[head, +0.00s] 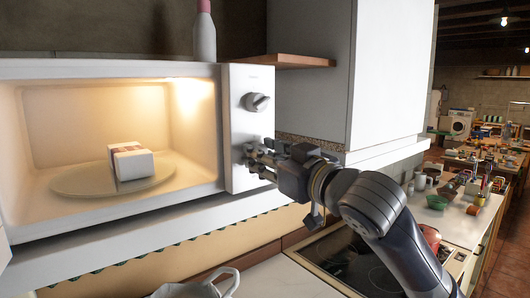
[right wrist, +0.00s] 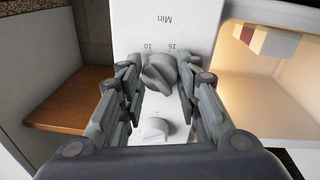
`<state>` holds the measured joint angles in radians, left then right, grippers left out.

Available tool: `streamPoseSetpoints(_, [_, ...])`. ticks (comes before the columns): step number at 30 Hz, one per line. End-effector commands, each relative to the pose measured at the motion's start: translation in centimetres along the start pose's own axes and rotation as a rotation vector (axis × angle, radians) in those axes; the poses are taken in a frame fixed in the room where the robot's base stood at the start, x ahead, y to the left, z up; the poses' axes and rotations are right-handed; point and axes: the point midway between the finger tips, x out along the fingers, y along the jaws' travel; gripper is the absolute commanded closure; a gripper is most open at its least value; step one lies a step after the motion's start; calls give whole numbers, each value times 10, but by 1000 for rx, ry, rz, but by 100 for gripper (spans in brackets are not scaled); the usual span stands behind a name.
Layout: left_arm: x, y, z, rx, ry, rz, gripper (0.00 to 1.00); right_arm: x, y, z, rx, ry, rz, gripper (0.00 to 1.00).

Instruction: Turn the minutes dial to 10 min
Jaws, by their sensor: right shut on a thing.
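The white microwave (head: 236,175) stands open, with a lit inside and a white box (head: 130,162) on its round plate (head: 75,183). The upper knob (head: 257,102) shows on its panel; it is also the lower knob (right wrist: 155,130) in the right wrist view. My right gripper (head: 253,160) is at the lower part of the panel and hides the minutes dial there. In the right wrist view its fingers are shut on the grey minutes dial (right wrist: 160,73), one on each side. Marks 10 and 15 and the word Min show beside the dial. Its ridge is tilted; its exact setting is unclear. My left gripper is not in view.
A wooden shelf (head: 292,60) and white cabinet (head: 352,75) are right of the microwave. A bottle (head: 204,35) stands on top of it. A hob (head: 350,262) lies below my right arm. A white object with a handle (head: 200,287) is at the bottom.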

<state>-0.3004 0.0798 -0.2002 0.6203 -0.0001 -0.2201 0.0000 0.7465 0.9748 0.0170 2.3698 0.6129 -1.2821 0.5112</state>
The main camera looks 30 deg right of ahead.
Motion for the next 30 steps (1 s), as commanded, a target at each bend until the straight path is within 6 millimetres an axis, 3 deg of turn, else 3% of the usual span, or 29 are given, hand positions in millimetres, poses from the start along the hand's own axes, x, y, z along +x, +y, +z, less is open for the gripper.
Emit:
streamPoseSetpoints(12, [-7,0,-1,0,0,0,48,0,-2,2,185,-19,5,93])
streamPoseSetpoints(28, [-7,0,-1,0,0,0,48,0,-2,3,208,-22,6,93])
streamPoseSetpoints(29, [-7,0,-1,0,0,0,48,0,-2,3,207,-22,5,67])
streamPoseSetpoints(30, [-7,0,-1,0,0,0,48,0,-2,3,207,-22,6,58])
